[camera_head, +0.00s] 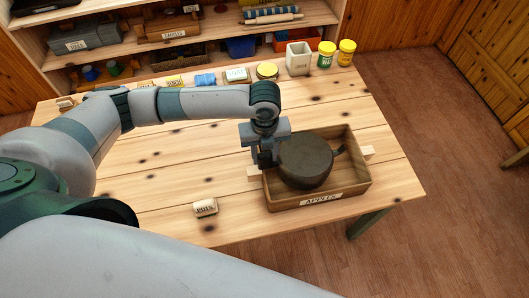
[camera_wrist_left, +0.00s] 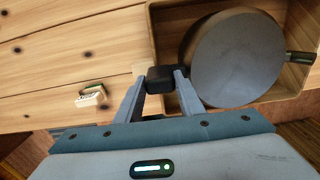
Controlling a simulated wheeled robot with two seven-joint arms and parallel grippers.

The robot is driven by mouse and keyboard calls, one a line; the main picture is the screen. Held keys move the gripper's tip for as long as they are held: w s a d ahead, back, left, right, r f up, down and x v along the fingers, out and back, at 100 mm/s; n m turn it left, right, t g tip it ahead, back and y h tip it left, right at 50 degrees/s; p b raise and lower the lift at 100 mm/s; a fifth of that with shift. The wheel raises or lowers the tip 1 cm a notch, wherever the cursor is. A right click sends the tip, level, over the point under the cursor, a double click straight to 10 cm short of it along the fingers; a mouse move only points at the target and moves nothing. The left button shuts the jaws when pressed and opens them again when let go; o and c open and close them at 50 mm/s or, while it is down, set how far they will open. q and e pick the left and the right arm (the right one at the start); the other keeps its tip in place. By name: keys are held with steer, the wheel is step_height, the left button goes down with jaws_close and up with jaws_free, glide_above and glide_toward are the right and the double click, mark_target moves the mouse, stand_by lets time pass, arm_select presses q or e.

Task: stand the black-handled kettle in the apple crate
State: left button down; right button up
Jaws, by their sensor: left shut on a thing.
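The kettle (camera_head: 305,162) is a dark grey, round pot with a short spout on its right side. It is upright within the walls of the wooden apple crate (camera_head: 283,204), which has an "APPLES" label on its front. I cannot tell whether its base touches the crate floor. My left gripper (camera_head: 265,158) is over the crate's left side, shut on the kettle's black handle. In the left wrist view the black handle (camera_wrist_left: 167,79) is between the fingers, with the kettle (camera_wrist_left: 236,58) to its right and the crate (camera_wrist_left: 153,35) around it. My right gripper is not in view.
A small labelled block (camera_head: 205,207) lies on the table left of the crate. Yellow-lidded jars (camera_head: 327,54) and a white container (camera_head: 299,58) stand along the back edge, before a loaded shelf (camera_head: 200,30). The table left of the crate is mostly clear.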

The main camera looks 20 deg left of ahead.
arm_select(q)
steer(key=shift+f, duration=0.35)
steer(key=c, duration=1.2)
jaws_free()
steer(key=shift+r, duration=0.1)
step_height(320, 180, up, 13)
steer(key=b, duration=0.3)
steer(key=shift+f+b, duration=0.2)
steer(key=shift+b, duration=0.1)
